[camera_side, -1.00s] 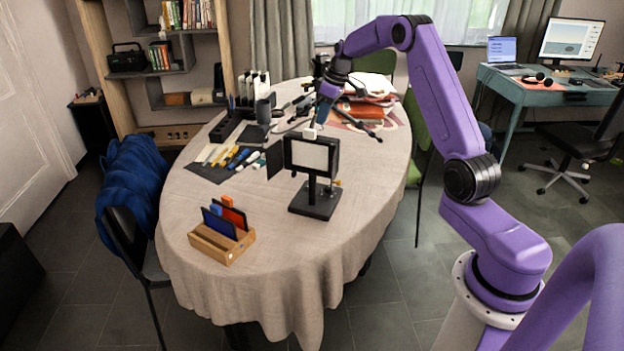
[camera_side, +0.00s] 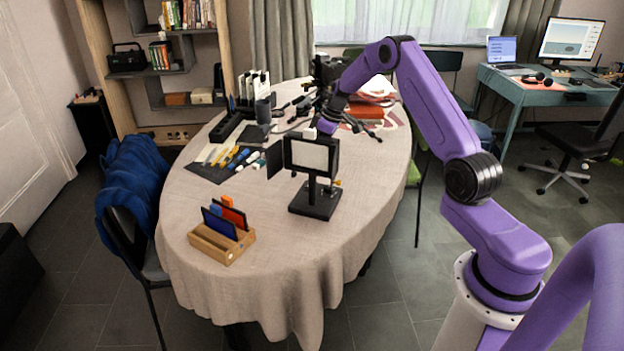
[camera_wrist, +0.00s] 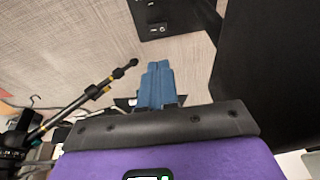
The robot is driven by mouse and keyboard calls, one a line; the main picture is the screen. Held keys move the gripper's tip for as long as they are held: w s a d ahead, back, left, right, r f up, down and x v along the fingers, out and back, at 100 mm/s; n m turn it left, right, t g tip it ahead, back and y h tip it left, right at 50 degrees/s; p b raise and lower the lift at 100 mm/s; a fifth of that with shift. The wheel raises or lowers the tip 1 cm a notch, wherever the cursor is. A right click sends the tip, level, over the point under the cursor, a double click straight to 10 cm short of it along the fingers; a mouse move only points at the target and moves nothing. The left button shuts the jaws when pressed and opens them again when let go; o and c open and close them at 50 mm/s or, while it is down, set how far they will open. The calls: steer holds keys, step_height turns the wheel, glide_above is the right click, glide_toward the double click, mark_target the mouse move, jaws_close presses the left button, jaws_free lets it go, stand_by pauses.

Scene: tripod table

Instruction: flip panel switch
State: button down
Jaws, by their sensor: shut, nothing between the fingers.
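The light panel (camera_side: 310,154) stands upright on a post with a black base (camera_side: 314,200), its pale face toward the side camera. In the wrist view its dark back (camera_wrist: 275,65) fills the right side. Small fittings, one possibly a switch (camera_wrist: 157,28), show on a black part at the top of that view; I cannot tell which is the panel switch. My gripper (camera_wrist: 157,68) is shut and empty, its blue fingers together, left of the panel's dark back and apart from the fittings. In the side view its fingertips are hidden behind the panel.
A black tripod (camera_wrist: 85,97) lies close on the left in the wrist view. A wooden holder with coloured cards (camera_side: 222,240) stands at the table's front. Pens on a dark mat (camera_side: 225,163) lie left of the panel. The cloth right of the base is clear.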

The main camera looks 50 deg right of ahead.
steer(key=x, duration=1)
steer(key=shift+s+a+f, duration=0.1)
steer(key=shift+s+f, duration=0.1)
steer(key=shift+s, duration=0.1)
steer(key=shift+s+x, duration=0.2)
steer(key=shift+x, duration=0.65)
